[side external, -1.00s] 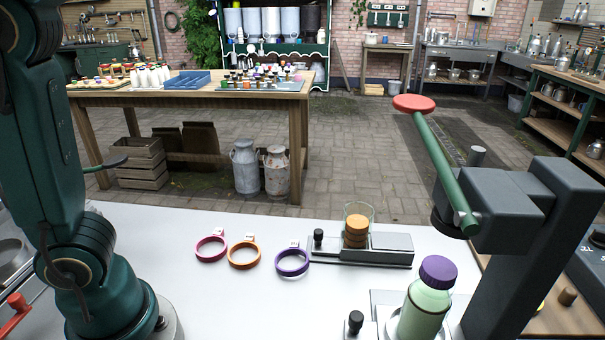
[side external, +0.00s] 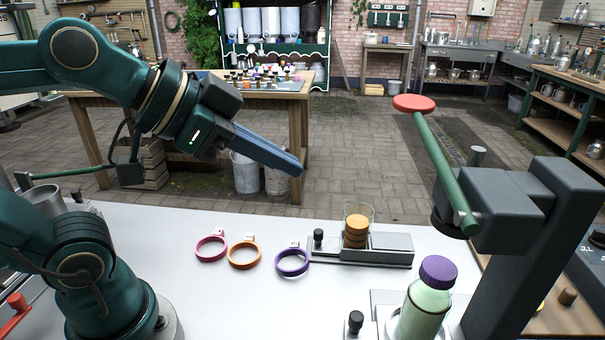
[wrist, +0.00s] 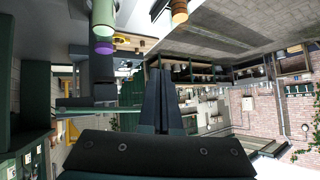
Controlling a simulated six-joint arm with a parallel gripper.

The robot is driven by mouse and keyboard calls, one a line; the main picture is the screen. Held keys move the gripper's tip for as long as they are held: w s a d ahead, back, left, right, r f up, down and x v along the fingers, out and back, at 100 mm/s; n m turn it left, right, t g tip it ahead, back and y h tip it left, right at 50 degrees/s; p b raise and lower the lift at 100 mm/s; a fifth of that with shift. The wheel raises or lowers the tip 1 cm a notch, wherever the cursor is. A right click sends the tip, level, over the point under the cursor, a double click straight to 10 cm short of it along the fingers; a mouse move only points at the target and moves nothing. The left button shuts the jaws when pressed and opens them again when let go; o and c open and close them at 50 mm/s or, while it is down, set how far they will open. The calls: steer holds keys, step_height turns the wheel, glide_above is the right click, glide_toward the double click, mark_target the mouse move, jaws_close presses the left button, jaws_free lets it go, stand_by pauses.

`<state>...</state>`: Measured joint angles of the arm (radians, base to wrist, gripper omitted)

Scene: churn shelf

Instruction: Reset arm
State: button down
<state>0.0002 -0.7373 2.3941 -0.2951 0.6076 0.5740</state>
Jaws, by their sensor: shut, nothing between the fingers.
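My gripper (side external: 297,168) is in the side external view, above the back left of the white table (side external: 170,235). Its long fingers are together, point right and slightly down, and hold nothing. In the wrist view the closed fingers (wrist: 161,75) stick up from the middle of the frame. My gripper is in the air, clear of the rings and the bottle.
Pink (side external: 210,249), orange (side external: 244,255) and purple (side external: 292,263) rings lie on the white table. Behind them, a glass with orange discs (side external: 356,232) stands on a metal fixture (side external: 390,250). A purple-capped green bottle (side external: 425,300) stands by a dark press with a red-knobbed lever (side external: 440,165).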

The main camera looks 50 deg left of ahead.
steer(key=s+a+f+n+g+y, duration=0.2)
steer(key=s+f, duration=0.4)
steer(key=f, duration=0.3)
steer(key=a+n+g, duration=0.1)
steer(key=n+g, duration=0.1)
steer(key=shift+s+a+n+g, duration=0.2)
steer(key=shift+s+n+g, duration=0.1)
steer(key=shift+s+n, duration=0.1)
